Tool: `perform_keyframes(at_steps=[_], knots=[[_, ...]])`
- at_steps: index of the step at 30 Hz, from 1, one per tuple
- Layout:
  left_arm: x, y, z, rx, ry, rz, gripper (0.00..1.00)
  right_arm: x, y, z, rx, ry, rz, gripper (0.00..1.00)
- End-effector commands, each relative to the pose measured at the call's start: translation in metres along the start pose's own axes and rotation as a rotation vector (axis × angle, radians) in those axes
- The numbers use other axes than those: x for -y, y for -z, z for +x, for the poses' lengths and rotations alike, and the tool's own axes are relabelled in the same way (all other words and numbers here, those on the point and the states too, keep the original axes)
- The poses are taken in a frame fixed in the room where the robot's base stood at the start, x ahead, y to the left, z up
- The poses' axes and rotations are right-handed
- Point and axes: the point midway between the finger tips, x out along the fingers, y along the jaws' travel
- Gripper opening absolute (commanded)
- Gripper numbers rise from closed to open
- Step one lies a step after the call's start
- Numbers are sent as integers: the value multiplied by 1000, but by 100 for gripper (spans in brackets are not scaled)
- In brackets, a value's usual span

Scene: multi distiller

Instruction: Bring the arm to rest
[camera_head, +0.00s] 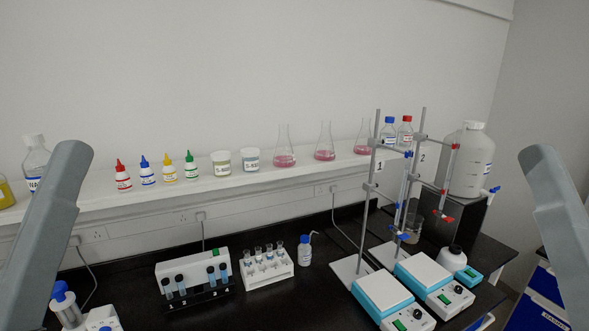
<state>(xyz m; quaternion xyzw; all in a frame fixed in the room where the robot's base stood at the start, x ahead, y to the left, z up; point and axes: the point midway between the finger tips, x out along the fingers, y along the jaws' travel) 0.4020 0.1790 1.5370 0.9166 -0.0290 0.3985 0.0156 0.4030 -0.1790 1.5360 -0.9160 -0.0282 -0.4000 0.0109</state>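My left arm rises along the left edge as a grey link (52,225), and my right arm shows as a grey link (556,215) at the right edge. Both links are raised in front of the bench. Neither gripper shows in this view, so I cannot see the fingers or whether they hold anything. No arm part is seen touching anything on the bench or shelf.
The black bench (285,307) holds a white vial rack (268,270), a cuvette block (190,268), a wash bottle (305,251), stirrers (383,292) and burette stands. The white shelf (105,203) carries dropper bottles, jars and pink flasks (284,158). A large white carboy (468,165) stands right.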

Motion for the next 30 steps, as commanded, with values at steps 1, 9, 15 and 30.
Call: perform_keyframes(at_steps=[1,9,15,30], knots=[[-1,24,25,-7,-2,5,100,0,24,25,-2,0,0,78],[-1,85,91,-7,-2,8,100,0,86,91,-4,0,0,78],[-1,152,162,-6,-2,9,100,-1,153,163,-4,0,0,78],[-2,199,213,-6,-2,9,100,-1,200,214,-3,0,0,78]])
